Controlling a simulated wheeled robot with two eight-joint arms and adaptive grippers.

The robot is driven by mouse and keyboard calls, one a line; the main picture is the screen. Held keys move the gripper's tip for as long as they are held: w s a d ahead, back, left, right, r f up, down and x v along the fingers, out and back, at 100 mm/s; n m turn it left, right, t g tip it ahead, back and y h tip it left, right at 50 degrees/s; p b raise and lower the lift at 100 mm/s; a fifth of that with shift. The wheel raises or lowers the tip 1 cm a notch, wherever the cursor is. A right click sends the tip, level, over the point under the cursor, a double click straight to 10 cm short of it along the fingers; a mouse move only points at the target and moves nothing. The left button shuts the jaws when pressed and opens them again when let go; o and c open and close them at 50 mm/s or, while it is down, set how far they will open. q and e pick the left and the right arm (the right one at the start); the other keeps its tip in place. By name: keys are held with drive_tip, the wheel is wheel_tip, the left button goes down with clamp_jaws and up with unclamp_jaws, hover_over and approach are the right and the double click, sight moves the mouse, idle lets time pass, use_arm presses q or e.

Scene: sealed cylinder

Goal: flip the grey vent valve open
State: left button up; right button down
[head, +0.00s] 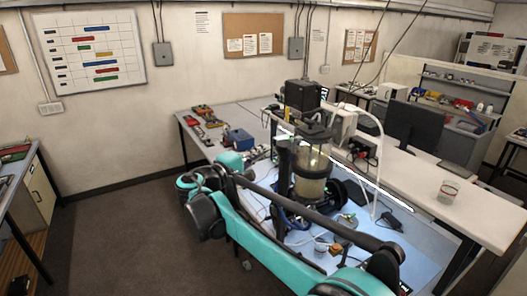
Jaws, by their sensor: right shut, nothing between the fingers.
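The sealed glass cylinder (313,163) stands upright in a dark frame on the blue mat, with a pale fill in its lower part and a dark cap on top. I cannot make out the grey vent valve; it is too small or hidden among the dark fittings. My right arm reaches up from the lower right and bends back at the left. My right gripper (270,152) is small in the picture, just left of the cylinder's frame. It is shut and empty. I cannot tell whether it touches anything. My left gripper is not in view.
A black box (303,95) sits above the cylinder. A blue vise (238,138) and loose tools lie on the bench behind my wrist.

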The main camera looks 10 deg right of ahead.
sight(294, 145)
drive_tip(key=d+p, duration=0.3)
drive_tip(key=d, duration=0.4)
drive_tip(key=shift+w, duration=0.45)
drive_tip(key=shift+s, duration=0.2)
drive_tip(key=shift+f+n, duration=0.1)
drive_tip(key=shift+n, duration=0.6)
